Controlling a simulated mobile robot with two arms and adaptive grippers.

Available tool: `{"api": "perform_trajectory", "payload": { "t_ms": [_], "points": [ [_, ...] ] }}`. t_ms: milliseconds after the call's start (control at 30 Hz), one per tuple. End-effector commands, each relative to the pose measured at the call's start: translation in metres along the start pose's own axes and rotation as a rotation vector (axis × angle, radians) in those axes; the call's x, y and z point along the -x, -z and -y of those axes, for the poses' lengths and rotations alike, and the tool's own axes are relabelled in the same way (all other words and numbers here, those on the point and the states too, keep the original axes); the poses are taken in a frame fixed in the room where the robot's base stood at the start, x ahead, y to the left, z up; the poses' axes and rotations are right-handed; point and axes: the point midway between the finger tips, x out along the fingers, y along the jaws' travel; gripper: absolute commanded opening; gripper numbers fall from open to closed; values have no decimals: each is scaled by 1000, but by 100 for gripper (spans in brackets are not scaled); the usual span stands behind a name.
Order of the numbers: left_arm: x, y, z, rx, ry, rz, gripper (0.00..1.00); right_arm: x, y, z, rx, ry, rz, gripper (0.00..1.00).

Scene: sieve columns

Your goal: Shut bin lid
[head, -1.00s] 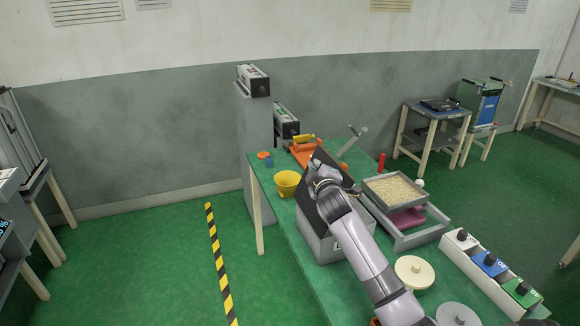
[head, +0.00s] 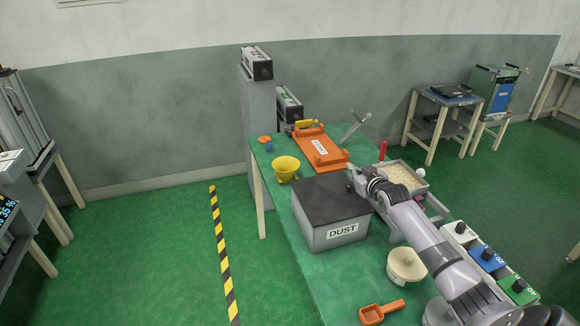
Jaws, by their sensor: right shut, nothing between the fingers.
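The grey bin (head: 318,237) labelled DUST stands on the green table. Its dark lid (head: 330,199) now lies flat across the top of the bin. My right gripper (head: 354,176) is at the lid's back right edge, with its fingers shut and empty. I cannot tell whether it touches the lid. My right arm comes in from the lower right and partly hides the sieve tray behind it. My left gripper is not in view.
A sieve of grains (head: 400,175) is to the right. A round tub (head: 406,268) and orange scoop (head: 381,312) are in front.

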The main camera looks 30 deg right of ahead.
Motion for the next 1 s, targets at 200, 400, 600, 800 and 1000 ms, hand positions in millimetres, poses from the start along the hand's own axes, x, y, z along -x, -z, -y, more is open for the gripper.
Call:
{"api": "perform_trajectory", "payload": {
  "t_ms": [200, 400, 600, 800, 1000],
  "points": [
    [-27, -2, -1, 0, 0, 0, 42, -8, -27, -2, -95, 29, 0, 0],
    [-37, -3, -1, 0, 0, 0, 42, -11, -37, -3, -94, 29, 0, 0],
    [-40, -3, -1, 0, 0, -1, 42, -12, -40, -3, -93, 29, 0, 0],
    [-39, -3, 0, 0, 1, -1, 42, -12, -40, -3, -93, 29, 1, 0],
    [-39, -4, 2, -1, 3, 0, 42, -12, -40, -3, -92, 29, 1, 0]
  ]
}}
